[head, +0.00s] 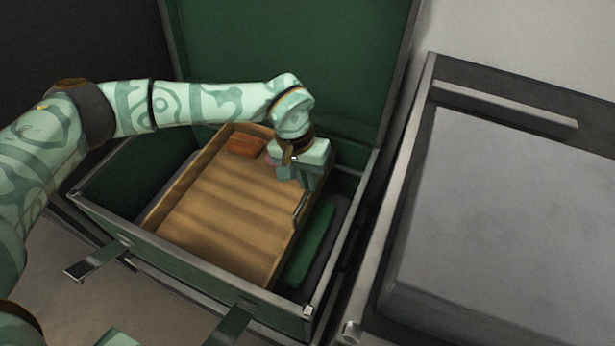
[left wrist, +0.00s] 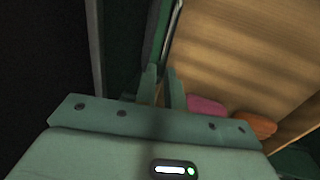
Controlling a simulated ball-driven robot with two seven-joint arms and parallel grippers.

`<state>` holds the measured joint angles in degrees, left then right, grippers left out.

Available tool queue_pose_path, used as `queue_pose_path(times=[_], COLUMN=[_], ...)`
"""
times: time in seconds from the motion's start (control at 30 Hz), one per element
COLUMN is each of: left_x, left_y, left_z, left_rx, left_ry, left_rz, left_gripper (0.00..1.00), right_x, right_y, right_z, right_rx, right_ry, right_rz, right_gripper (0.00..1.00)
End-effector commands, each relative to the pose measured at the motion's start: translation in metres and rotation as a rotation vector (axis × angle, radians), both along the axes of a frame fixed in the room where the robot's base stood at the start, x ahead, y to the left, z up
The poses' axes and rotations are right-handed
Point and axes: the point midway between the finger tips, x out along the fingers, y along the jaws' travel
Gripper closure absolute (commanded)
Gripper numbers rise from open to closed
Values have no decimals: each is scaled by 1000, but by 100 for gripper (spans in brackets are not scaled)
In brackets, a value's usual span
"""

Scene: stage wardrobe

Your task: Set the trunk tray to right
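The wooden trunk tray (head: 222,205) sits inside the open green trunk (head: 190,262), with gaps at its left and right. An orange-brown item (head: 246,145) and a pink item (head: 269,159) lie in its far end; both also show in the left wrist view, orange (left wrist: 255,124) and pink (left wrist: 207,106). My left gripper (head: 312,182) is at the tray's right side wall, near the far end. In the left wrist view its fingers (left wrist: 162,90) stand a little apart at the wall, beside a metal bar (left wrist: 168,40). Whether they grip is unclear. My right gripper is out of view.
The trunk's raised lid (head: 290,60) stands behind the tray. A green item (head: 311,243) lies lower, in the gap right of the tray. Two metal latches stick out in front, one at left (head: 95,259). A large grey case (head: 500,215) stands close on the right.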

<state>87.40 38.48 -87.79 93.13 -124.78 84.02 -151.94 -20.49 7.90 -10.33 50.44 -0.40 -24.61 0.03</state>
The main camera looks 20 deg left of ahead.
Motion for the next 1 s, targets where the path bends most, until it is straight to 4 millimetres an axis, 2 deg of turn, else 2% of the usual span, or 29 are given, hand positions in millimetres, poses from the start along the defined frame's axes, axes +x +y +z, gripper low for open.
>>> queue_pose_path(times=[0.17, 0.23, 0.5, 0.6, 0.97, 1.0], left_x=[0, 0, -2, -2, -3, -3], left_y=[-2, -10, -71, -85, -92, -92], left_z=[0, 1, 0, 0, 0, 0], left_rx=[0, -1, -1, 0, -3, -3], left_ry=[0, 0, -2, -2, -2, -2], left_rz=[-1, -2, -5, -3, -3, -3], left_gripper=[100, 100, 100, 100, 100, 81], right_x=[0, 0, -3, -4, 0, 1], right_y=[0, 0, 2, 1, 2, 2], right_z=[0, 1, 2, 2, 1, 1], right_rx=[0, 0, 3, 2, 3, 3], right_ry=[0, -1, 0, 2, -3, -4], right_rz=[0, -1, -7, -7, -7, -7], right_gripper=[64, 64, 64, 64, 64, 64])
